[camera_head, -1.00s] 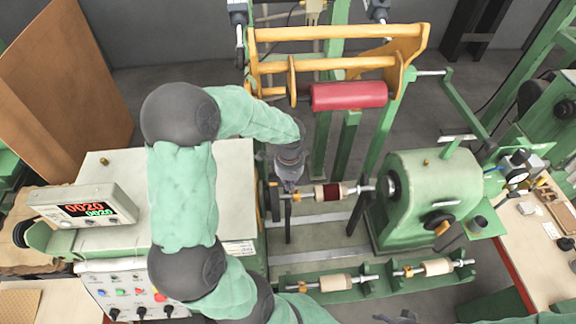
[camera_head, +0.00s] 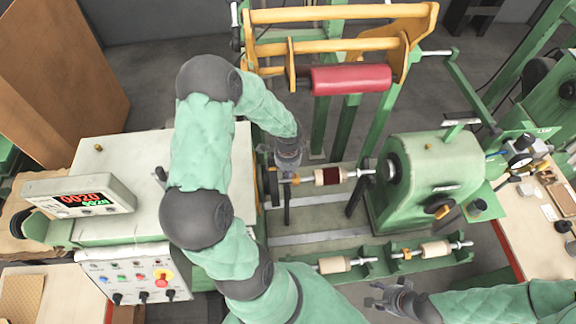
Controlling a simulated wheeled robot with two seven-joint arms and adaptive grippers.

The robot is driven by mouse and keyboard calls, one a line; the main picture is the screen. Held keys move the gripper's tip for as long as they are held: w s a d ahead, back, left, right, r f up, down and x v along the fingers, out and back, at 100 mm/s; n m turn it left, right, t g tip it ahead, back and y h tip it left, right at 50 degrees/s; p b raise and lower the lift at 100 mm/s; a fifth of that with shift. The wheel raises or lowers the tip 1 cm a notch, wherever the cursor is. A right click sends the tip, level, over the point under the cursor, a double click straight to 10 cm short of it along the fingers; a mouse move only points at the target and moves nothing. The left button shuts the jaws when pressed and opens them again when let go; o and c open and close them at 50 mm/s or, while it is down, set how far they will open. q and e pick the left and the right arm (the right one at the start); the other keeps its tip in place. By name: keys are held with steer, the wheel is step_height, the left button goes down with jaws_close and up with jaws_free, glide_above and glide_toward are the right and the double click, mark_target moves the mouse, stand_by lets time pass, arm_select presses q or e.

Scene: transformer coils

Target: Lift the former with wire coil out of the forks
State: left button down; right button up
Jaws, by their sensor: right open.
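The former with wire coil (camera_head: 331,176), a pale wooden spool with a dark red winding, sits on a horizontal metal shaft in front of the green winding machine. My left gripper (camera_head: 284,174) points down at the shaft's left end, by a brass-coloured collar, left of the former. Its fingertips are small and partly hidden, so I cannot tell whether they are closed on the shaft. My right gripper (camera_head: 379,300) is open and empty at the bottom, below the front rack.
The green headstock (camera_head: 430,182) stands right of the former. A front rack (camera_head: 376,268) carries two bare wooden formers (camera_head: 334,265) (camera_head: 435,249) on shafts. A red roller (camera_head: 351,79) hangs behind. A control box with a display (camera_head: 78,194) stands at left.

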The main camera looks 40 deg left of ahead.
arm_select(q)
steer(key=shift+f, duration=0.35)
steer(key=shift+w, duration=0.1)
steer(key=shift+w+d+b, duration=0.5)
steer(key=shift+w+b, duration=0.05)
steer(key=shift+w, duration=0.05)
arm_select(e)
steer(key=shift+f, duration=0.45)
arm_select(q)
steer(key=shift+r, duration=0.15)
arm_select(e)
steer(key=shift+r, duration=0.1)
